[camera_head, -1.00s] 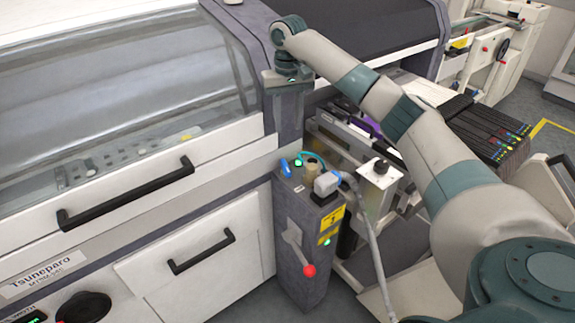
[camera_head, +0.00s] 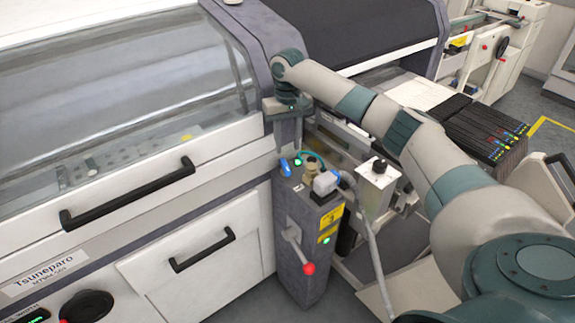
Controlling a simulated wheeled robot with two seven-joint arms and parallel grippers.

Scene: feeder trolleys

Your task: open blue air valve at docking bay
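The docking bay post (camera_head: 305,235) is a dark grey box with a red-knobbed lever on its front. My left gripper is not in view.
A white machine with a clear cover and black handles (camera_head: 130,195) fills the left. A grey connector (camera_head: 326,183) with a cable sits on the post's right. A white box with a black knob (camera_head: 378,185) stands right of it. Stacked black feeders (camera_head: 490,130) lie farther right.

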